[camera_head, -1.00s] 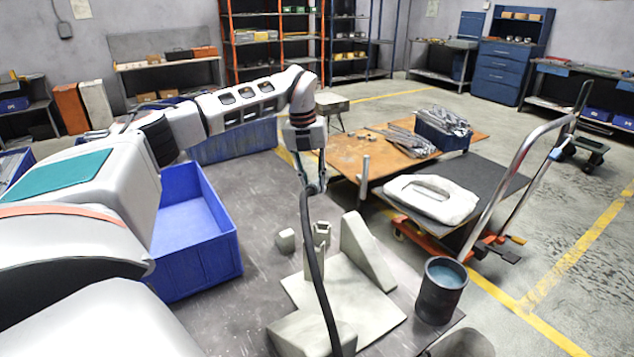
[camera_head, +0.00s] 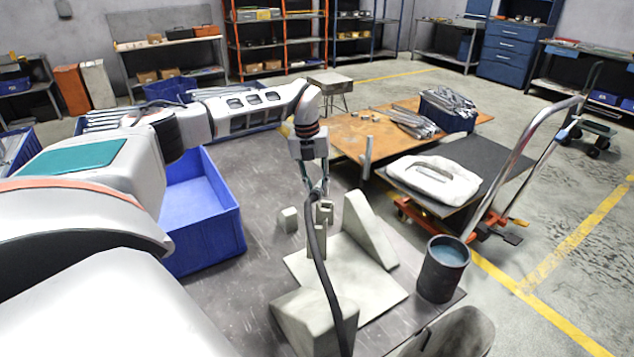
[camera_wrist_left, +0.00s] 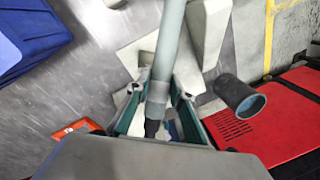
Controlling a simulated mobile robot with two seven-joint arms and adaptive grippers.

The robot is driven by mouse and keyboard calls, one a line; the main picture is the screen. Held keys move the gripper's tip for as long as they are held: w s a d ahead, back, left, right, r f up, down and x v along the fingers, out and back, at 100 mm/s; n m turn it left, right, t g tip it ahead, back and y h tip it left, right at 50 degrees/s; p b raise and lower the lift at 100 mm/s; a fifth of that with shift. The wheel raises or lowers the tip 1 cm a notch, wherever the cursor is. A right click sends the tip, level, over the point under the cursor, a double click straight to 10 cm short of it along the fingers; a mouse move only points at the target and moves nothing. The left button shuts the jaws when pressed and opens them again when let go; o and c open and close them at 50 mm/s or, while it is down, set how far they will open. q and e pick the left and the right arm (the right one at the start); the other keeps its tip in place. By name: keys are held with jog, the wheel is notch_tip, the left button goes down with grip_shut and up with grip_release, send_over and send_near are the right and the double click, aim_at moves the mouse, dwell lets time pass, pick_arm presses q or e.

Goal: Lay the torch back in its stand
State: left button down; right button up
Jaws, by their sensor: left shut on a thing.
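My left gripper (camera_head: 319,188) points down over the table, shut on the torch. In the left wrist view the gripper (camera_wrist_left: 157,98) holds the torch (camera_wrist_left: 168,48), a grey-green tube with a darker end between the fingers. A dark hose (camera_head: 322,268) hangs in front of the gripper in the head view and runs to the lower edge. A pale assembly that looks like the stand has a flat plate (camera_head: 365,292), a triangular upright (camera_head: 368,228), a front block (camera_head: 303,315) and a small notched post (camera_head: 325,211). The gripper is just above or beside this post; contact cannot be told. My right gripper is not in view.
A dark cup (camera_head: 443,272) with a blue inside stands right of the plate. A small pale block (camera_head: 288,220) lies left of the post. A blue bin (camera_head: 205,235) is at the left. The dark tabletop (camera_head: 255,270) between bin and plate is clear.

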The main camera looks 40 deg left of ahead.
pick_arm(q)
jog(key=shift+f+b, duration=0.55)
jog(key=shift+f, duration=0.4)
jog(key=shift+f+b, duration=0.4)
jog(key=shift+b, duration=0.1)
jog(key=shift+f+b, duration=0.8)
notch_tip(320, 180, down, 5)
jog(key=shift+r+b, duration=0.1)
jog(key=shift+b, duration=0.5)
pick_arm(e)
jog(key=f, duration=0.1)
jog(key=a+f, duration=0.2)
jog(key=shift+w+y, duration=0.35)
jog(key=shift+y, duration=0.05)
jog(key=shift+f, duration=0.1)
pick_arm(q)
jog(key=shift+f, duration=0.35)
